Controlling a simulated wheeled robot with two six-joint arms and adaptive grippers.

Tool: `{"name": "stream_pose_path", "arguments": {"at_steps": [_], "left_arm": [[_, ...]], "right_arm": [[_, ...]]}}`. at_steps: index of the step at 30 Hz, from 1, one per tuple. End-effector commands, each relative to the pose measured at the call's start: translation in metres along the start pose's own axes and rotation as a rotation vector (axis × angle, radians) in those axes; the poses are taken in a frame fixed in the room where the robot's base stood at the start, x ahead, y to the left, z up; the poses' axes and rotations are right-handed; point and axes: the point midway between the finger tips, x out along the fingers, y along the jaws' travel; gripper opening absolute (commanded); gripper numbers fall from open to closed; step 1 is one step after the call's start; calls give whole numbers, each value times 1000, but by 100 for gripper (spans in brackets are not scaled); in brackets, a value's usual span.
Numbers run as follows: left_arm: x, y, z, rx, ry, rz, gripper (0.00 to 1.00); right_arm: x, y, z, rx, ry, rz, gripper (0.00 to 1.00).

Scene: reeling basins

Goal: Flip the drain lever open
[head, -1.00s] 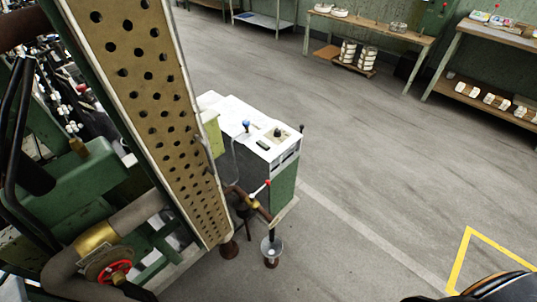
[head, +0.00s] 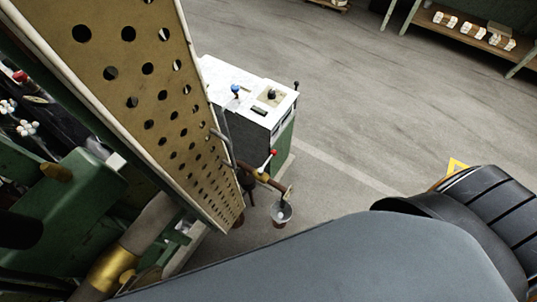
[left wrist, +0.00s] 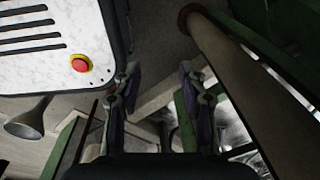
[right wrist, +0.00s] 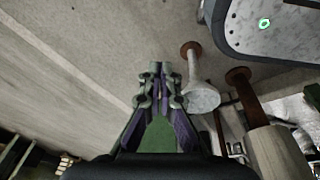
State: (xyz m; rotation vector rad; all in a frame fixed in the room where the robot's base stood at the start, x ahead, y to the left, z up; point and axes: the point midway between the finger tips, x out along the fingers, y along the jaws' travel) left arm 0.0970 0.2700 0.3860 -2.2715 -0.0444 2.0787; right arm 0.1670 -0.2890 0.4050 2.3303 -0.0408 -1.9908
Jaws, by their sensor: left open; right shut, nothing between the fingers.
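The drain lever (head: 268,160) is a thin light handle with a red tip, on a brown pipe (head: 260,177) in the head view. A grey funnel-like cup (head: 281,213) stands below the pipe end. Neither gripper shows in the head view. My left gripper (left wrist: 160,75) is open and empty in the left wrist view, between a pale panel and a thick pipe. My right gripper (right wrist: 158,72) is shut with nothing between its fingers, beside a pale conical piece (right wrist: 202,98) in the right wrist view. I cannot make out the lever in either wrist view.
A perforated tan panel (head: 130,78) slants across the left of the head view. A white-topped control cabinet (head: 262,92) stands behind the lever. A red button (left wrist: 80,63) is on a pale panel. Open floor (head: 340,95) lies right of the cabinet.

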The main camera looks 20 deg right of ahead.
Motion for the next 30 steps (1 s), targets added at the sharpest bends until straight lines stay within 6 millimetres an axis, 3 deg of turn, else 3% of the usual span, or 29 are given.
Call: {"name": "stream_pose_path", "arguments": {"at_steps": [1, 2, 3, 5, 6, 9, 10, 12, 15, 18, 30], "left_arm": [[12, -3, 0, 2, 1, -4, 42], [16, -4, 0, 3, 2, -6, 42], [23, -6, -1, 4, 4, -9, 42], [31, -8, -2, 5, 7, -12, 42], [36, -8, -3, 5, 9, -12, 42], [48, -7, -6, 5, 15, -12, 42], [50, -7, -6, 4, 16, -12, 42], [55, -6, -7, 4, 18, -12, 42], [59, -6, -7, 4, 18, -12, 42], [60, -6, -6, 4, 18, -12, 42], [60, -4, -4, 4, 14, -10, 42]], "right_arm": [[0, 6, -53, -7, 63, -8, 0], [-6, 9, -86, -17, 98, -19, 0], [-18, 9, -130, -35, 146, -41, 0], [-48, 5, -193, -78, 222, -85, 0], [-72, -1, -229, -117, 273, -121, 0], [-142, -22, -299, -242, 396, -208, 0], [-164, -30, -314, -283, 430, -231, 0], [-209, -47, -336, -376, 496, -278, 0], [-256, -66, -350, -482, 561, -323, 0], [-279, -75, -354, -538, 591, -344, 0], [-282, -78, -357, -545, 598, -349, 0]]}}
